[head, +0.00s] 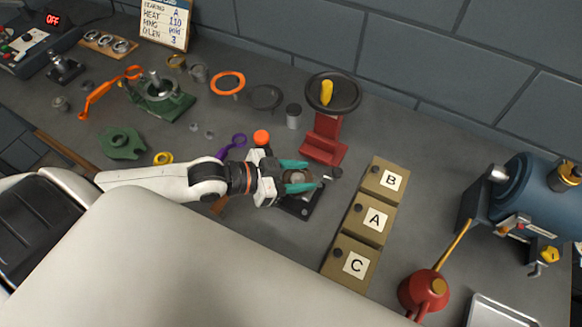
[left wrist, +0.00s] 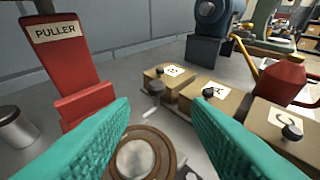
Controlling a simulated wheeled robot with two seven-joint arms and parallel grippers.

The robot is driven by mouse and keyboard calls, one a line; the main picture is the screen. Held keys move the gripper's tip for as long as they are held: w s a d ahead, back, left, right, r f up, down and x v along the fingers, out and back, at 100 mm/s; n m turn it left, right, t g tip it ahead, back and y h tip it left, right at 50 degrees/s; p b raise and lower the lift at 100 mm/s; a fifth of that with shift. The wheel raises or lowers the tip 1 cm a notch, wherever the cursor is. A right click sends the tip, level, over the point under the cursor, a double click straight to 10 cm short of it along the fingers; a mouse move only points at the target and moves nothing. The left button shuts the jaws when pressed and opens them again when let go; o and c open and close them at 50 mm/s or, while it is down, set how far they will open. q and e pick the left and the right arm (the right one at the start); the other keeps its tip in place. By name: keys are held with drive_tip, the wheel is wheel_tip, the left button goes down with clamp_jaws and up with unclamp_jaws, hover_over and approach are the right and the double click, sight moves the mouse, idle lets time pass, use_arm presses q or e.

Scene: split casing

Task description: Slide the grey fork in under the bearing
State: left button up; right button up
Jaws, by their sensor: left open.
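My left gripper (head: 312,175) has its teal fingers apart, low over a dark base plate (head: 300,209). In the left wrist view, a brown ring around a round metal centre (left wrist: 135,158) shows below and between the fingers; it looks like the bearing. Its lower part is cut off by the frame. I cannot tell whether this is the grey fork. My right gripper is not in view.
The red puller stand (head: 323,145) with its black wheel (head: 346,93) stands just behind the gripper. Wooden boxes B (head: 375,190), A (head: 356,224) and C (head: 338,268) stand to the right. A grey cylinder (head: 294,124) and a red oil can (head: 418,296) stand nearby.

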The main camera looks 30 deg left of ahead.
use_arm(q)
drive_tip(key=shift+v, duration=1.05)
